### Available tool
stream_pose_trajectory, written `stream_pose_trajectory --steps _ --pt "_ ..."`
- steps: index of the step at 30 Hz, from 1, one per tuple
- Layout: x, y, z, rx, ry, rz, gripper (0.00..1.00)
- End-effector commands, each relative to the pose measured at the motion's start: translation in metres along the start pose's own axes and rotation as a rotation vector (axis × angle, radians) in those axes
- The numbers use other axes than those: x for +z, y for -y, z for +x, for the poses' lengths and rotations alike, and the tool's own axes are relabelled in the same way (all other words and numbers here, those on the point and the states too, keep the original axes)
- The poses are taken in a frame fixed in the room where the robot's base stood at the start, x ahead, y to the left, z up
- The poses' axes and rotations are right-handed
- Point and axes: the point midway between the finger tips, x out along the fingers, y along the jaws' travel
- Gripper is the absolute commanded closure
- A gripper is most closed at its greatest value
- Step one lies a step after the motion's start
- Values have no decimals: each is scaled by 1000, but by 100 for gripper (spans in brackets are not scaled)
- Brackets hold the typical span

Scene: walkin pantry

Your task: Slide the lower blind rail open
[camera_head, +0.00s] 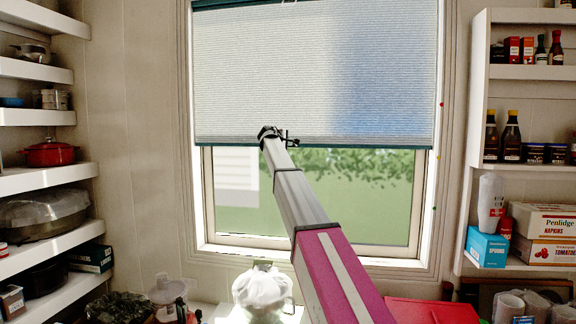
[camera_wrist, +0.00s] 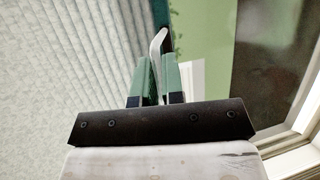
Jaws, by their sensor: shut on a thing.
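The pleated white blind (camera_head: 315,80) covers the upper part of the window. Its dark green lower rail (camera_head: 365,146) hangs level across the window, below the middle of the frame. My gripper (camera_head: 288,140) is at this rail, left of its centre. In the wrist view my gripper (camera_wrist: 157,72) has its two fingers close together, with a pale curved tab (camera_wrist: 157,42) between them at the blind's lower edge. The gripper is shut on this part of the lower rail. The exact contact is partly hidden by the fingers.
Glass (camera_head: 330,190) shows below the rail, with the window frame (camera_head: 205,190) around it. Shelves with pots (camera_head: 51,153) stand at left, and shelves with bottles and boxes (camera_head: 545,221) at right. A wrapped white bundle (camera_head: 262,290) and a red lid (camera_head: 432,311) are below the window.

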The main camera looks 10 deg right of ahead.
Motion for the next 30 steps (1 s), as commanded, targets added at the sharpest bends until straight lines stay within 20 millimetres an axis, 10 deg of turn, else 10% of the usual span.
stream_pose_trajectory --steps 18,30 --pt "16 -217 -45 3 -1 2 100" --pt "24 -294 -64 2 -1 1 100"
